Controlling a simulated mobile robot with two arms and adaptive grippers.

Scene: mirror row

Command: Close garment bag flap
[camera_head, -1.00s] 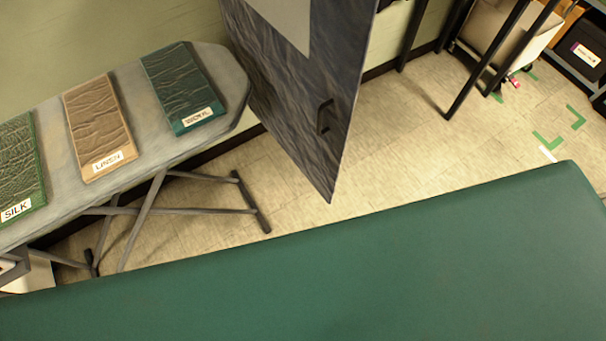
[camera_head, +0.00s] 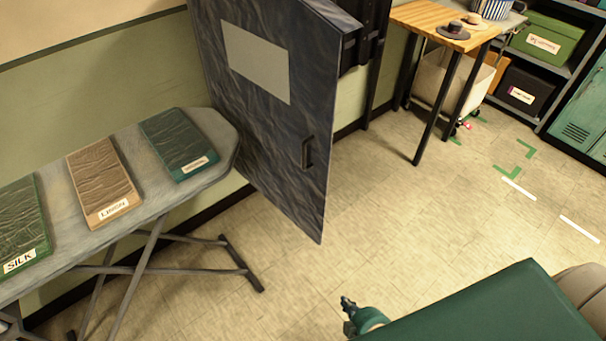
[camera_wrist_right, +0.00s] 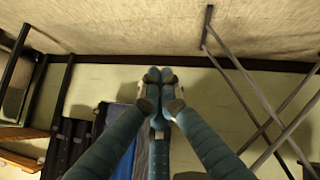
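The garment bag flap (camera_head: 262,130) is a tall dark blue-grey wrinkled panel with a pale grey patch near its top and a dark handle (camera_head: 308,152) near its right edge. It stands swung out from the dark bag frame (camera_head: 372,60) at the wall, so it is open. My right gripper (camera_head: 347,303) is low in the head view, below the flap's bottom corner and apart from it. In the right wrist view its two blue fingers (camera_wrist_right: 160,76) meet at the tips with nothing seen between them. My left gripper is in neither view.
An ironing board (camera_head: 150,195) with silk, linen and a third fabric panel stands at the left, close to the flap. A wooden table (camera_head: 450,22) with hats is at the back right, beside shelves (camera_head: 545,60). Floor (camera_head: 400,220) in the middle is clear.

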